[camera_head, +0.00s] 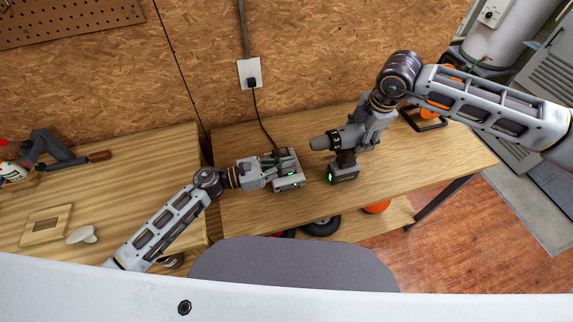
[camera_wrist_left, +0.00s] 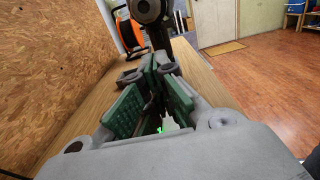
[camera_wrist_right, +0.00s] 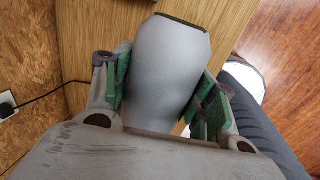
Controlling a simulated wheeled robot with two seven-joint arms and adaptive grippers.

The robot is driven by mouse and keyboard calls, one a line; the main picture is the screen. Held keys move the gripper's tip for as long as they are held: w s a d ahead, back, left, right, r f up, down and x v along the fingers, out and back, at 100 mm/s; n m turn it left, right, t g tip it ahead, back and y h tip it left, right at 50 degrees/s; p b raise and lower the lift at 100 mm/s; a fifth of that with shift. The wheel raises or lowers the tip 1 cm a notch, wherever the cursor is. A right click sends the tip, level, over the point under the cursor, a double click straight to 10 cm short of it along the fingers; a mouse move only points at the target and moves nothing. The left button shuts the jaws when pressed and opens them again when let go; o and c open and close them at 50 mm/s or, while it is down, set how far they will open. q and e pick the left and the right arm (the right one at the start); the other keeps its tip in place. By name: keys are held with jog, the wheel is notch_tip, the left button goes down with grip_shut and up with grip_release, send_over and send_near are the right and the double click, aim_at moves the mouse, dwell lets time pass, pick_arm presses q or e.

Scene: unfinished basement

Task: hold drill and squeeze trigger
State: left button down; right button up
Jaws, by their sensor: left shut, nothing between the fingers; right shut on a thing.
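The grey and black drill (camera_head: 343,140) stands upright on the workbench, its chuck pointing left and its battery base showing a green light. My right gripper (camera_head: 372,125) is shut on the drill's body from the right. In the right wrist view the smooth grey drill housing (camera_wrist_right: 165,75) fills the space between the green finger pads. My left gripper (camera_head: 277,160) is shut and empty, above a grey charger (camera_head: 290,172) with a green light, left of the drill. In the left wrist view its green-padded fingers (camera_wrist_left: 160,85) are close together, with the drill's chuck (camera_wrist_left: 147,10) ahead. The trigger is hidden.
The wooden workbench (camera_head: 440,150) is clear between the drill and its front edge. A cord runs from the wall outlet (camera_head: 249,73) to the charger. An orange and black reel (camera_head: 428,118) stands behind my right arm. A grey stool seat (camera_head: 295,264) is in front.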

jog(key=shift+s+f, duration=0.2)
jog(key=shift+f, duration=0.05)
jog(key=o, duration=1.2)
jog(key=shift+w, duration=0.15)
jog(key=shift+r, duration=0.15)
jog(key=shift+r, duration=0.15)
jog(key=shift+r, duration=0.5)
jog(key=v, duration=1)
jog(key=shift+d+r, duration=0.1)
jog(key=shift+r, duration=0.2)
jog(key=shift+s, duration=0.2)
